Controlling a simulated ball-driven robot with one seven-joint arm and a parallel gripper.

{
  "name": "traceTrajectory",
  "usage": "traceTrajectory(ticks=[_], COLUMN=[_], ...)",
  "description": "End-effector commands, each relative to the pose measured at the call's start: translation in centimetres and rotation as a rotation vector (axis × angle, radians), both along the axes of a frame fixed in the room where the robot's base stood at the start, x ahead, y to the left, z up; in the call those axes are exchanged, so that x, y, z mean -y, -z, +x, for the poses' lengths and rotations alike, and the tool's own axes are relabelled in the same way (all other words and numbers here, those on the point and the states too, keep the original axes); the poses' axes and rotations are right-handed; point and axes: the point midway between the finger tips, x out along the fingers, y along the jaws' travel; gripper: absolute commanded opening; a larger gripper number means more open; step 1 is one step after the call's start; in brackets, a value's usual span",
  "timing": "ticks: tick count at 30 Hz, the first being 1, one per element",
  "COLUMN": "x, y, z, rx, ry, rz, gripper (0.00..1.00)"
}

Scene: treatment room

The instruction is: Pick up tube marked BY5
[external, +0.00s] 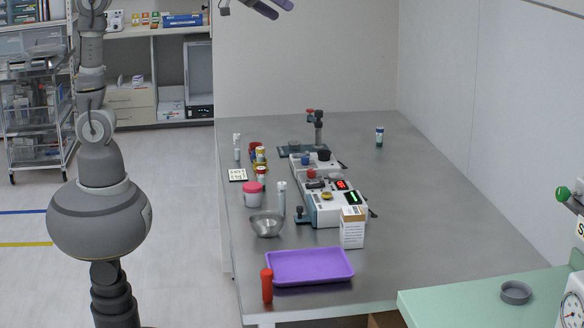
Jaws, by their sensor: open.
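The top edge cuts off dark, purplish parts that look like my gripper (256,7); it is open, high above the bench's far left and apart from everything on it. The tube marked BY5 cannot be told apart, as no marking is readable here. Several small capped containers (260,155) are crowded together at the left.
A white device with displays (328,207) stands mid-bench, with a box (352,228) at its near end. A purple tray (309,266), metal bowl (266,225), pink-lidded jar (253,195) and dark stand (318,128) are around it. The bench's right side is clear.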

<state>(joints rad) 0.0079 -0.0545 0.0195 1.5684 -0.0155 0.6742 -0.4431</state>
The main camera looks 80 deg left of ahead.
Motion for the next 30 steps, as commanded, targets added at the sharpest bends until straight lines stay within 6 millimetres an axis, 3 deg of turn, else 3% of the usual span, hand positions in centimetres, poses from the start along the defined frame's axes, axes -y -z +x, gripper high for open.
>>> traceTrajectory(ticks=[3, 6, 8, 12, 13, 23, 25, 26, 28, 29, 30], x=[0.2, 0.3, 0.4, 0.4, 0.4, 0.4, 0.4, 0.4, 0.3, 0.3, 0.2], y=[-6.6, -10.4, -11.7, -13.1, -13.2, -13.1, -12.3, -11.5, -8.1, -5.9, -2.4], z=[-5.0, -8.3, -9.6, -10.9, -11.0, -10.8, -10.0, -9.3, -6.4, -4.7, -2.4], rx=[0.199, 0.308, 0.346, 0.383, 0.385, 0.381, 0.360, 0.339, 0.256, 0.207, 0.126], ry=[0.111, 0.160, 0.176, 0.190, 0.191, 0.191, 0.192, 0.193, 0.198, 0.197, 0.198], rz=[0.195, 0.323, 0.374, 0.426, 0.429, 0.426, 0.417, 0.408, 0.376, 0.354, 0.322], gripper=[1.00, 1.00, 0.98, 0.66, 0.59, 0.58, 0.58, 0.58, 0.58, 0.58, 0.58])
